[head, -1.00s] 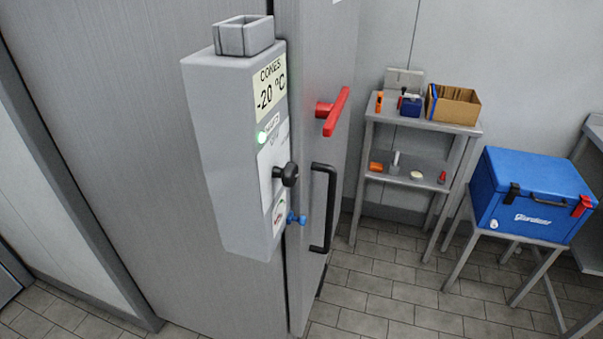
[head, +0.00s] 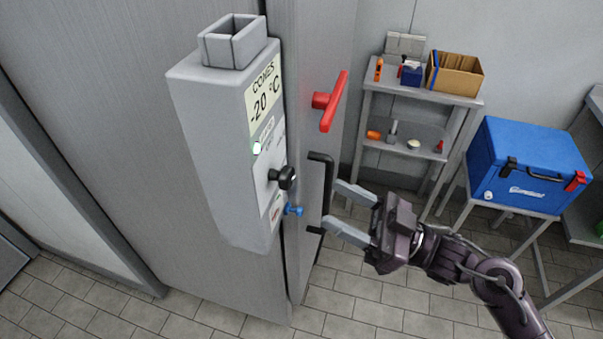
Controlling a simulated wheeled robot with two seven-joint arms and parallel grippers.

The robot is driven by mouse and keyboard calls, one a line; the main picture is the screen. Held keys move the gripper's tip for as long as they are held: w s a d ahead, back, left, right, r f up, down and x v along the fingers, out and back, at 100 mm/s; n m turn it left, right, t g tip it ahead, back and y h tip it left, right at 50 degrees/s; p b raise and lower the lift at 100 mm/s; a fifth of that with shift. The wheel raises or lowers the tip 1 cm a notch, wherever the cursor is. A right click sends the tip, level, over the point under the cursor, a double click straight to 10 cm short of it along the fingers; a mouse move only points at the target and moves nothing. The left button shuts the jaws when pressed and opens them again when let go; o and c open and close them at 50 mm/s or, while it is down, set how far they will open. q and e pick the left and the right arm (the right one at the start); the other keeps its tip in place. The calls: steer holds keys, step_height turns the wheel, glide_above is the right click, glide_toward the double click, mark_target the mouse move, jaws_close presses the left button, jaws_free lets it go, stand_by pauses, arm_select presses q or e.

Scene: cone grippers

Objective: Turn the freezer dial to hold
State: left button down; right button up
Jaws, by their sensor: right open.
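The freezer's grey control box (head: 215,150) is on the left side of the view, with a display (head: 263,98) reading -20 °C. A black dial knob (head: 287,177) sticks out of its front panel, with a small blue knob (head: 294,210) below it. The dial's markings are too small to read. My right gripper (head: 336,207) is open and empty, to the right of both knobs and apart from them. Its fingers point left, and in the picture they lie close to the black door handle (head: 322,195). My left gripper is not in view.
A red handle (head: 334,101) sticks out from the freezer door above the black handle. A grey shelf stand (head: 425,97) with a cardboard box (head: 455,75) stands at the back. A blue cooler (head: 528,160) sits on a stand at the right. Tiled floor lies open below.

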mark_target(291, 182)
steer(key=p+x, duration=0.2)
steer(key=x, duration=0.4)
steer(key=shift+w+a+r, duration=0.1)
steer(key=shift+w+r, duration=0.05)
steer(key=shift+w+a+r, duration=0.1)
steer(key=shift+a, duration=0.4)
steer(key=c, duration=1)
